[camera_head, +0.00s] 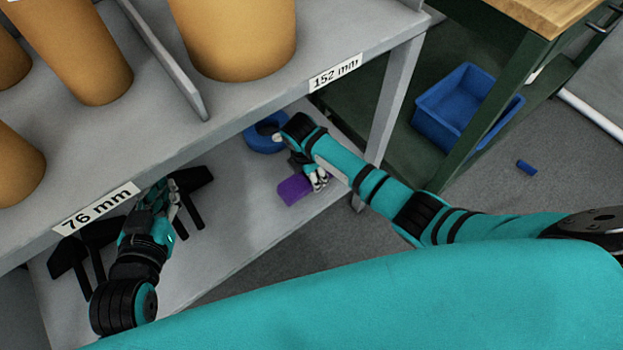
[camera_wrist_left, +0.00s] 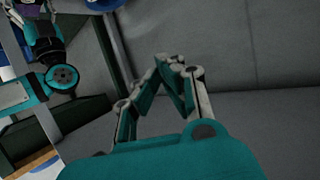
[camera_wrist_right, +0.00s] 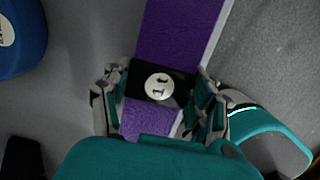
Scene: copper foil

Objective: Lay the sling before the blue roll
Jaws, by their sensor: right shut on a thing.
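The purple sling (camera_head: 294,190) is on the lower shelf, in front of the blue roll (camera_head: 262,137) and a little to its right. In the right wrist view the purple band (camera_wrist_right: 178,42) has a black patch with a white round label (camera_wrist_right: 159,86). My right gripper (camera_head: 316,180) is shut on the sling, its fingers at both sides of the black patch. The blue roll's edge (camera_wrist_right: 20,40) shows at the upper left there. My left gripper (camera_wrist_left: 175,65) looks shut and empty, its fingertips together; the head view shows it under the upper shelf's edge.
Black brackets (camera_head: 88,245) lie on the lower shelf near my left gripper. The upper shelf (camera_head: 215,110) bears large orange rolls and hangs over the workspace. A shelf post (camera_head: 395,100) stands right of the roll. A blue bin (camera_head: 440,115) is farther right.

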